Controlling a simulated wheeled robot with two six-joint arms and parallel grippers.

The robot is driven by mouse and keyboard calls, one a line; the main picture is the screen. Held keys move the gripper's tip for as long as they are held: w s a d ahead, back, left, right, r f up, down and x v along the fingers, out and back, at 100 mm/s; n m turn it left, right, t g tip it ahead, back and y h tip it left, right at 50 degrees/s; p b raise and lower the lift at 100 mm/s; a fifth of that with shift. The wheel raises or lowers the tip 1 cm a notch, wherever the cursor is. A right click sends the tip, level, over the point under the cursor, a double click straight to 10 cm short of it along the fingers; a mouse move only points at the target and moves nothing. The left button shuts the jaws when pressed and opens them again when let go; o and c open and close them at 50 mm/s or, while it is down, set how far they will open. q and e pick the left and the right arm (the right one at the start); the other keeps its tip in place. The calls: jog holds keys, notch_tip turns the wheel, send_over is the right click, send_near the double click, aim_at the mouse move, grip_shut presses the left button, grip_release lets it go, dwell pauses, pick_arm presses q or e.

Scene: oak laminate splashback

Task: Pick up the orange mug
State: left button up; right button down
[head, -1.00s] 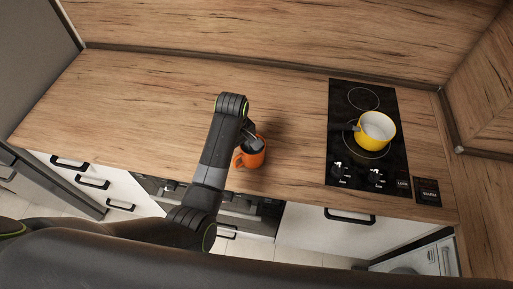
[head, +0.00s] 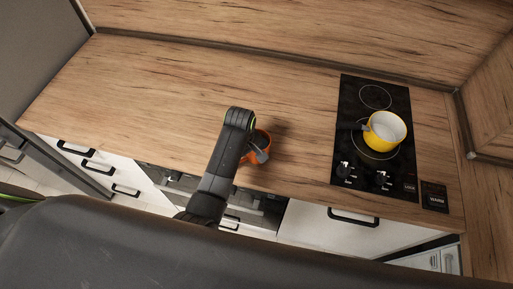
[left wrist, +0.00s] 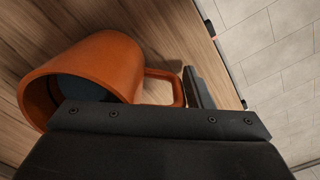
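The orange mug (head: 264,138) stands near the front edge of the wooden counter, partly hidden behind my left arm. In the left wrist view the mug (left wrist: 105,62) is large and close, with its dark inside showing and its handle pointing right. My left gripper (head: 259,153) is at the mug's near side. In the left wrist view one dark finger stands just beyond the handle; the other finger is not clearly seen. The gripper looks open, with the handle side of the mug between finger and palm area. My right gripper is not in view.
A black cooktop (head: 348,108) lies to the right with a yellow pot (head: 385,131) on it. The wooden splashback (head: 290,30) rises behind the counter. The counter (head: 130,95) is clear on the left and behind the mug. Drawers with black handles are below.

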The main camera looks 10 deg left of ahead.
pick_arm(q)
grip_shut()
jog(key=shift+w+r, duration=0.15)
jog(key=shift+w, duration=0.05)
